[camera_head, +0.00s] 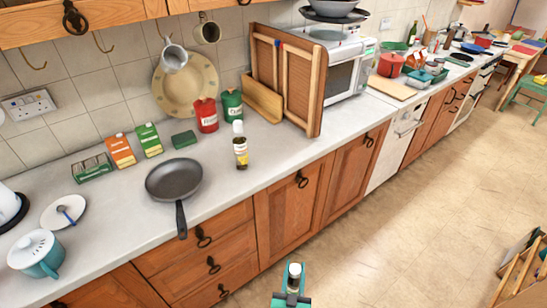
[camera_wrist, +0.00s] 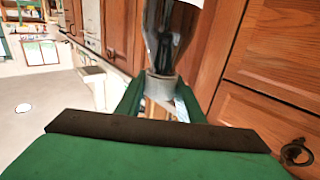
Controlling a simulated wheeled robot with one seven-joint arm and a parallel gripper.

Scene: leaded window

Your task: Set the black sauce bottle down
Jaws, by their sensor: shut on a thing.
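My gripper (camera_head: 291,299) is at the bottom of the head view, out over the floor in front of the counter. It is shut on a dark bottle with a white cap (camera_head: 294,271), which I take to be the black sauce bottle. In the wrist view the green fingers (camera_wrist: 158,100) close around the bottle's pale cap or neck end, and its dark glossy body (camera_wrist: 170,40) runs out of the top of the picture. The worktop (camera_head: 290,150) is apart from the bottle.
A similar dark bottle with a yellow label (camera_head: 240,152) stands on the worktop. Bare worktop lies right of the pan, along the front edge. Wooden cabinets (camera_head: 288,190) stand below.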

